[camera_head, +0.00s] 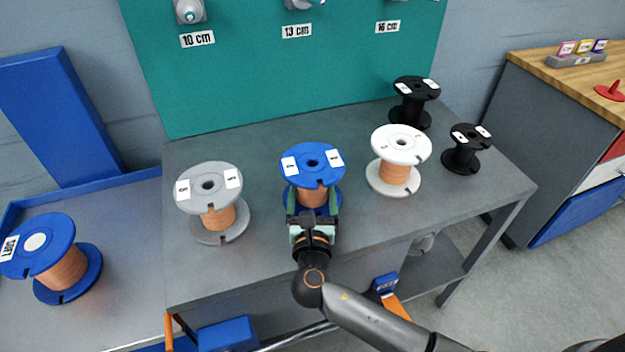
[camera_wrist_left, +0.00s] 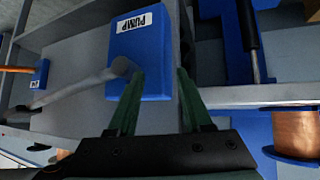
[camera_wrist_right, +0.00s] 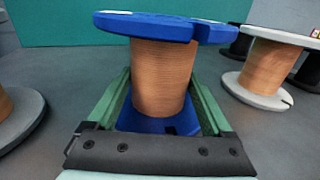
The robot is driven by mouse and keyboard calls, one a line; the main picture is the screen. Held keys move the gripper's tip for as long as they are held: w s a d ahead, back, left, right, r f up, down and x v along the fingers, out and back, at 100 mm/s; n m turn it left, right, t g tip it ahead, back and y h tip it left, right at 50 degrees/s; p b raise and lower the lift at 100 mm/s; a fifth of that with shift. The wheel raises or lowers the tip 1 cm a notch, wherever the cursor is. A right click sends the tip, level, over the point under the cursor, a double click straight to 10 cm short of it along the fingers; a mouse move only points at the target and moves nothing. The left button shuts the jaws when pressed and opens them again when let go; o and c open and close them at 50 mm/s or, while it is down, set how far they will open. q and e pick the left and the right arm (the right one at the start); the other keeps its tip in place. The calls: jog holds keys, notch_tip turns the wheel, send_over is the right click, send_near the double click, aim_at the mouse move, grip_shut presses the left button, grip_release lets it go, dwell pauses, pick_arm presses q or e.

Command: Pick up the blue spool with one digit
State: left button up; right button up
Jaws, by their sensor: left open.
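A blue spool (camera_head: 313,162) with copper winding stands upright near the middle of the grey table. Its top flange carries two small white labels, each seeming to show one digit. My right gripper (camera_head: 312,207) is at its front, fingers on either side of the winding between the flanges. In the right wrist view the winding (camera_wrist_right: 162,80) lies between the open fingers, with no clear grip. My left gripper (camera_wrist_left: 160,74) is open and empty, near a blue pump box (camera_wrist_left: 140,50).
A grey spool (camera_head: 212,225) stands left of the blue one and a white spool (camera_head: 400,150) right of it. Two black spools (camera_head: 414,105) (camera_head: 464,160) stand farther right. The table (camera_head: 270,250) has bare room between spools. A teal board (camera_head: 270,60) rises behind.

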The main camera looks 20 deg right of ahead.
grip_shut()
jog(key=shift+w+r, duration=0.1)
jog(key=shift+r, duration=0.05)
dwell(0.5)
jog(key=shift+r, duration=0.1)
